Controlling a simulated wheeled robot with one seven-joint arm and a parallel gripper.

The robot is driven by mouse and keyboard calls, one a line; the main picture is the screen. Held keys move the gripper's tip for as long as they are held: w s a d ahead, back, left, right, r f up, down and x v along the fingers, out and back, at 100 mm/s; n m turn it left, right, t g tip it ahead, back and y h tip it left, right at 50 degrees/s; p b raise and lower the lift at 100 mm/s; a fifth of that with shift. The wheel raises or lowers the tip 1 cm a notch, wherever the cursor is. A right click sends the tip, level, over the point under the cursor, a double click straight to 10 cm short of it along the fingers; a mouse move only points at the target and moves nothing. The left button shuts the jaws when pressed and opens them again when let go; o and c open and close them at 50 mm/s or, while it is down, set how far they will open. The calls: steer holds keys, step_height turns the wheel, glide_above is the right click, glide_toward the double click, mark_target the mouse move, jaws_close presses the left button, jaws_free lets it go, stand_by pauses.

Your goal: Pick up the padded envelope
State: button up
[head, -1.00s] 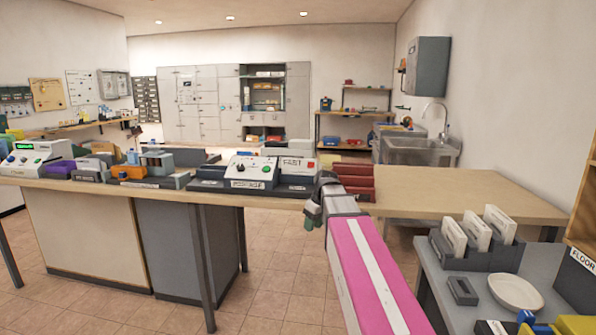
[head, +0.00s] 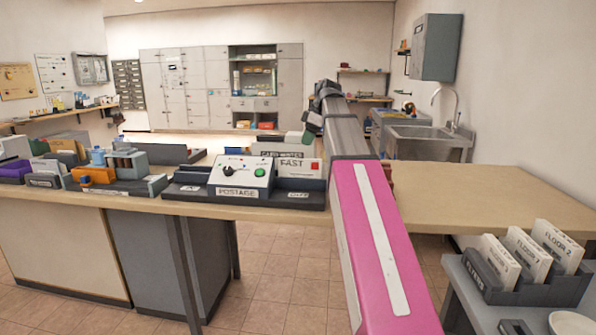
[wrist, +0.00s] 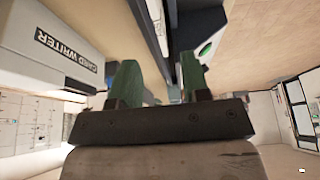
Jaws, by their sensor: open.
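I cannot make out a padded envelope in either view. My gripper (head: 312,118) is at the end of my raised pink and grey arm, above the far side of the counter in the head view. In the wrist view my gripper (wrist: 160,80) shows two green fingers spread apart with a gap between them. No held object shows between the fingers.
The counter (head: 470,190) carries a postage machine (head: 240,177), a FAST tray (head: 298,180) and several sorters. A white card writer (wrist: 55,50) is close beside the fingers in the wrist view. A FLOOR 2 holder (head: 550,285) stands front right. The right countertop is clear.

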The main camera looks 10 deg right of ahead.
glide_above(298, 165)
steer(key=d, duration=0.2)
steer(key=f, duration=0.5)
steer(key=shift+a, duration=0.2)
steer(key=shift+d+x, duration=0.1)
steer(key=shift+x, duration=1.2)
steer(key=shift+d+x, duration=0.15)
steer(key=shift+x, duration=1.2)
steer(key=shift+f, duration=0.35)
jaws_close()
